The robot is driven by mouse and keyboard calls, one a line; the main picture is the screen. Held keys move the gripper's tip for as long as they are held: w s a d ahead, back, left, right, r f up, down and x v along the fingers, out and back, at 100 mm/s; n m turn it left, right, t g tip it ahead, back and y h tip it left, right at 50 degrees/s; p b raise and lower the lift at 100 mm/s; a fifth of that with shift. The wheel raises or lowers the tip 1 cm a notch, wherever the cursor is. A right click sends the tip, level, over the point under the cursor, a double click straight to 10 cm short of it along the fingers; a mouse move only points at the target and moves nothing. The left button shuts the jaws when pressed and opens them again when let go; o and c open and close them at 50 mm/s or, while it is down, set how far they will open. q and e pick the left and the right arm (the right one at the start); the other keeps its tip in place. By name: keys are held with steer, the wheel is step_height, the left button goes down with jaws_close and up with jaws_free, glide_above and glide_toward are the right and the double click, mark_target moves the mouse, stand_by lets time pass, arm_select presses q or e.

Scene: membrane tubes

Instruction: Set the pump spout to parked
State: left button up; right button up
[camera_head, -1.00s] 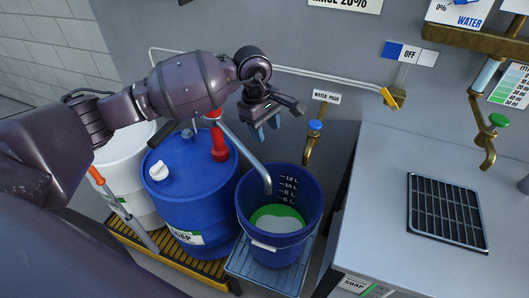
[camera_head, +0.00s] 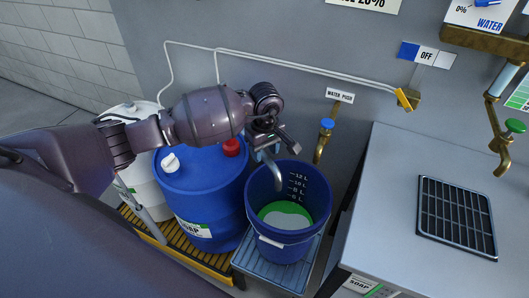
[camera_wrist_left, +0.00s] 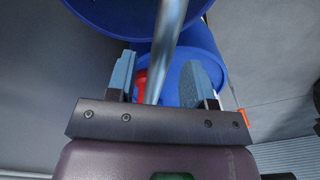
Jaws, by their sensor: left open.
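The pump spout is a grey metal tube (camera_head: 279,178) whose bent end hangs over the blue bucket (camera_head: 259,222). Its upper length is hidden behind my left arm. The red pump (camera_head: 231,147) stands on the blue soap drum (camera_head: 200,190). My left gripper (camera_head: 264,156) is at the spout near the bucket's rim. In the left wrist view, the spout (camera_wrist_left: 168,50) passes between the open fingers (camera_wrist_left: 160,78), apart from both as far as I can tell. The red pump shows behind it (camera_wrist_left: 140,86). My right gripper is not in view.
The bucket holds green-white liquid and stands on a blue-grey platform (camera_head: 282,274). A water push tap (camera_head: 324,138) is at the wall behind it. A white drum (camera_head: 145,180) stands left of the blue one. A grey counter with a grate (camera_head: 456,215) is at right.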

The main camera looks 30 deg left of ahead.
arm_select(q)
steer(key=shift+f, duration=0.7)
steer(key=shift+c, duration=0.3)
jaws_close()
